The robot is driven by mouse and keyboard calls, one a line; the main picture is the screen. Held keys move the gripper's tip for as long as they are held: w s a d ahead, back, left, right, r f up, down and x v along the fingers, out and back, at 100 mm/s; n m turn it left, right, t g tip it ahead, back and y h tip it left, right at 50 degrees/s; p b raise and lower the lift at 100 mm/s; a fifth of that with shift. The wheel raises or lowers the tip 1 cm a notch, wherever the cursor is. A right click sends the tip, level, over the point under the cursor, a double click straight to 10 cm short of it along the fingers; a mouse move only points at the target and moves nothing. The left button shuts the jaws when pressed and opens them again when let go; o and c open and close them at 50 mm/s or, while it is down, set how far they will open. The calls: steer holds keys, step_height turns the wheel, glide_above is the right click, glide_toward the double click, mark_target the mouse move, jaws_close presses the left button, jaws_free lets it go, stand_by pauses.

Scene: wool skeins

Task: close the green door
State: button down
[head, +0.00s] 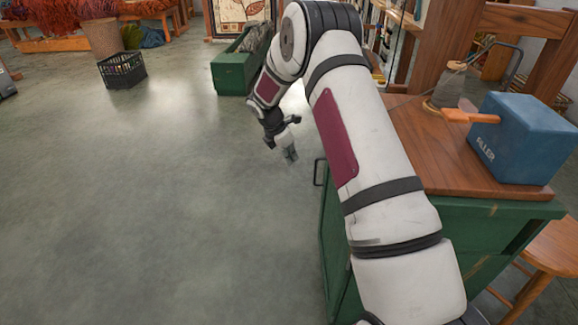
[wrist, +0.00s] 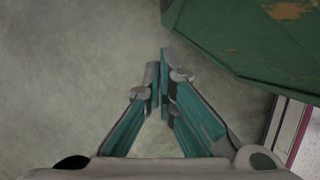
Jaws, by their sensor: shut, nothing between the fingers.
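The green door (head: 329,235) shows as a narrow strip on the left side of a green cabinet, with a dark handle (head: 318,172) near its far top edge. My arm hides much of it, so I cannot tell how far it stands open. My gripper (head: 291,156) hangs over the floor, just beyond and left of the handle, apart from it in the picture. In the wrist view my gripper (wrist: 160,80) has its fingers together with nothing between them. A worn green surface (wrist: 255,40) lies right of the fingertips; I cannot tell whether it is the door.
A green trough (head: 232,75) stands on the floor beyond my gripper. A black crate (head: 122,70) stands far left. The floor at left is clear.

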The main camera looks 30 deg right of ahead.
steer(key=d+f+b, duration=0.5)
steer(key=d+f, duration=0.2)
steer(key=f, duration=0.1)
steer(key=shift+w+f, duration=0.25)
steer(key=shift+w, duration=0.2)
steer(key=shift+d, duration=0.1)
steer(key=shift+m+g, duration=0.4)
steer(key=shift+m, duration=0.4)
steer(key=d+p, duration=0.1)
steer(key=s+d+p, duration=0.1)
steer(key=d, duration=0.1)
steer(key=s+d+p, duration=0.1)
steer(key=d, duration=0.1)
steer(key=shift+d, duration=0.2)
